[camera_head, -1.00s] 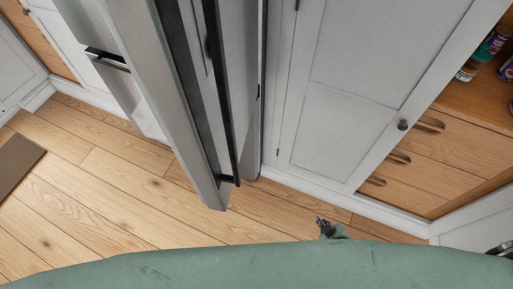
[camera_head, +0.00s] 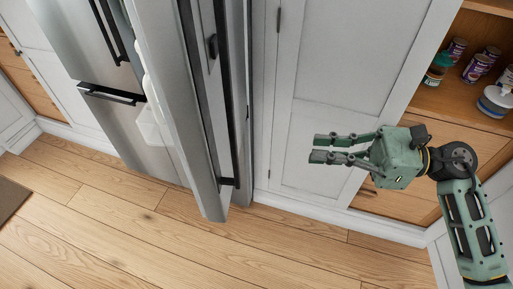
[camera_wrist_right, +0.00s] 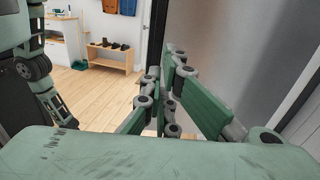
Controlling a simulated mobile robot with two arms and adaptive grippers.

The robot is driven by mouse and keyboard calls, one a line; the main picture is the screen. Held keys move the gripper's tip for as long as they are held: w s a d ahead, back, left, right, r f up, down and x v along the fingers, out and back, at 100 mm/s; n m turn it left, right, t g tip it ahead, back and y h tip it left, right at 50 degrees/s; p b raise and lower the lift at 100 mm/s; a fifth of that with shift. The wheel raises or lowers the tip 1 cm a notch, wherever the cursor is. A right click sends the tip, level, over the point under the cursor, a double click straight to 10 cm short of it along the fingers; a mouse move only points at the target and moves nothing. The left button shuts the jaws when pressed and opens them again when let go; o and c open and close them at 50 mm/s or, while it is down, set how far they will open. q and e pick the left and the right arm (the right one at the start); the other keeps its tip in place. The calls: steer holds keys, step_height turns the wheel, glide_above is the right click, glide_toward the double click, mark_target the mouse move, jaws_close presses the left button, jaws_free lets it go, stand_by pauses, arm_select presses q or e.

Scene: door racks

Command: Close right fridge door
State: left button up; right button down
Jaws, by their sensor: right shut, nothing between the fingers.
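The right fridge door (camera_head: 205,160) stands open in the head view, swung out from the steel fridge (camera_head: 85,40). Its long dark handle (camera_head: 234,120) is on the side facing right. My right gripper (camera_head: 312,149) is right of the door, in front of the white cabinet, with its fingers pointing left towards the handle. It is shut and empty, apart from the door. In the right wrist view the fingers (camera_wrist_right: 160,90) show beside a grey metallic panel (camera_wrist_right: 225,45) that looks like the door. My left gripper is not in view.
A tall white cabinet door (camera_head: 340,75) stands right of the fridge. Behind my right arm is an open wooden cupboard with cans (camera_head: 477,68) and drawers. The wooden floor (camera_head: 130,235) in front is clear, with a mat edge (camera_head: 10,198) at far left.

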steer(key=w+a+p, duration=0.1)
steer(key=a+p, duration=0.5)
steer(key=a, duration=0.7)
steer(key=shift+w+a+p, duration=0.15)
steer(key=shift+w+p, duration=0.05)
steer(key=shift+p, duration=0.15)
steer(key=shift+a, duration=0.1)
